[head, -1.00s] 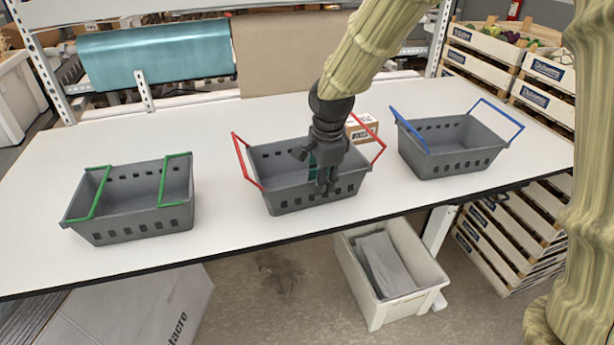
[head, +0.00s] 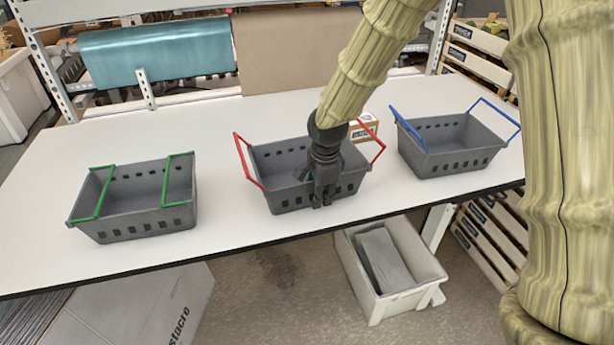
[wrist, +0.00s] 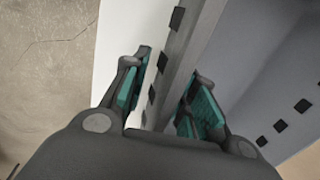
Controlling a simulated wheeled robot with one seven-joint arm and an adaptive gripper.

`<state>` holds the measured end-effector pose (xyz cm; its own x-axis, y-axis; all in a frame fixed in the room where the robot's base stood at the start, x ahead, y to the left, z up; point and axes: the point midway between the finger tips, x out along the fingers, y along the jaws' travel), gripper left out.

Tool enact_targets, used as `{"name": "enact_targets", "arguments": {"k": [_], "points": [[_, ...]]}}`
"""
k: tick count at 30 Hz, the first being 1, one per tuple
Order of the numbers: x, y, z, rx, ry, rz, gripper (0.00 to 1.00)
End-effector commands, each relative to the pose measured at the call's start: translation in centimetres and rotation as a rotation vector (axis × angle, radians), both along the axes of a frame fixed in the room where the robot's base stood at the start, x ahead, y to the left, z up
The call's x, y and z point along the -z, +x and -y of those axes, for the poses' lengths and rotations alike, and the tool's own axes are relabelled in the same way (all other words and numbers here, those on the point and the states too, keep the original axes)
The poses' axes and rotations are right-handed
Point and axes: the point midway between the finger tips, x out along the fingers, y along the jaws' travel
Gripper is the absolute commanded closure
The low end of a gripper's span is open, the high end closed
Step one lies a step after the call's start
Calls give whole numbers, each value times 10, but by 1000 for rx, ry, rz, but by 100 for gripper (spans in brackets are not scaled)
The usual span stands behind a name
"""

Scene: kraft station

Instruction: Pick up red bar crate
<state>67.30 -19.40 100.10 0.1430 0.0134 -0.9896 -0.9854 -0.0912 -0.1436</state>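The red bar crate (head: 285,199) is a grey slotted basket in the middle of the white table, with its two red bars swung up and outward. My gripper (head: 323,200) points down at the crate's near long wall. In the wrist view my gripper (wrist: 168,98) is open, with one teal-padded finger on each side of the crate's wall (wrist: 192,45). The left finger is outside the crate and the right finger inside. A gap shows beside the right finger; whether the left finger touches the wall is unclear. My gripper hides part of the near wall in the head view.
A green-bar crate (head: 145,226) stands at the left and a blue-bar crate (head: 450,163) at the right, both apart from the middle crate. A small cardboard box (head: 364,128) sits behind it. A white bin (head: 374,298) is on the floor below the table's front edge (head: 250,237).

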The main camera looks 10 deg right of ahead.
Motion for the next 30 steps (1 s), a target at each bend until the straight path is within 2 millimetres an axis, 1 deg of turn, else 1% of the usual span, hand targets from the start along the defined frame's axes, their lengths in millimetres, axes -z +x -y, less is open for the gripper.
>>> {"name": "enact_targets", "arguments": {"k": [5, 6, 10, 11, 25, 30], "points": [[0, 0, 0, 0, 0, 0, 72], [0, 0, 0, 0, 0, 0, 74], [0, 0, 0, -1, 0, 0, 98], [0, 0, 0, -1, 0, 0, 100], [-1, 0, 0, -1, 0, 2, 100], [-8, 1, 0, 0, 0, 3, 100]]}}
